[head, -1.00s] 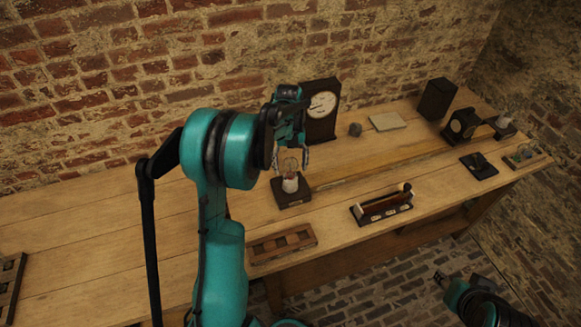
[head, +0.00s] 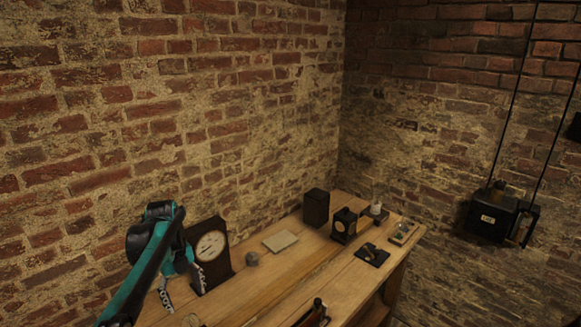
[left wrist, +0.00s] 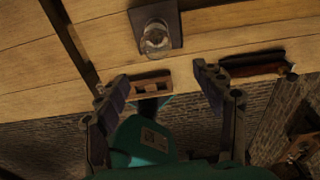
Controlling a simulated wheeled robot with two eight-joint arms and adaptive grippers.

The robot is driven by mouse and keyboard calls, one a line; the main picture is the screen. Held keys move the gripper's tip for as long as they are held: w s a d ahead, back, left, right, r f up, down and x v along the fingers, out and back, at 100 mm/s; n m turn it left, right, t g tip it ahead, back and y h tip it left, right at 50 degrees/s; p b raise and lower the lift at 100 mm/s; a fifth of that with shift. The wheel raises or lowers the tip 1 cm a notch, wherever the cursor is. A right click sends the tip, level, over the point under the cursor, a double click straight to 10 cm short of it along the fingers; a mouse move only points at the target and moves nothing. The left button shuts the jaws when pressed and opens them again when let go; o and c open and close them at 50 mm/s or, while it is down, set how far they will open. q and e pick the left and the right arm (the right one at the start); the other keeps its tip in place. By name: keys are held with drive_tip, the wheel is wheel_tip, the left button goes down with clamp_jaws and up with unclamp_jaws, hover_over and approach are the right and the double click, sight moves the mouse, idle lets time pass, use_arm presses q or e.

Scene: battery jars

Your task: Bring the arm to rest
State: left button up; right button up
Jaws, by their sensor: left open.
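My left gripper (head: 182,288) is at the lower left of the head view, in front of the dark clock (head: 209,256). In the left wrist view my left gripper (left wrist: 160,76) has its two fingers spread wide with nothing held between them. A glass jar (left wrist: 156,38) on a dark square base (left wrist: 171,14) stands on the bench beyond the fingertips, apart from them. The head view cuts off most of that area. My right gripper does not clearly show in either view.
The wooden bench (head: 288,268) carries a pale slab (head: 281,241), a dark box (head: 316,207) and small instruments toward the right end. A wooden rack (left wrist: 150,86) and a dark tray (left wrist: 250,66) show in the left wrist view. A black box (head: 494,216) is on the right wall.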

use_arm(q)
drive_tip(key=s+d+r+n+t+y, duration=0.1)
drive_tip(key=s+d+r+n+t, duration=0.15)
drive_tip(key=s+d+n, duration=0.65)
drive_tip(key=s+d+f+n+t+b, duration=0.1)
drive_tip(key=s+d+f+n+t, duration=0.1)
drive_tip(key=s+n, duration=0.3)
drive_tip(key=s+d+f+n+t+b, duration=0.1)
drive_tip(key=s+d+f+n+t, duration=0.2)
drive_tip(key=n, duration=0.8)
drive_tip(key=shift+s+d+f+n, duration=0.4)
drive_tip(key=shift+s+f, duration=0.15)
drive_tip(key=shift+s, duration=0.5)
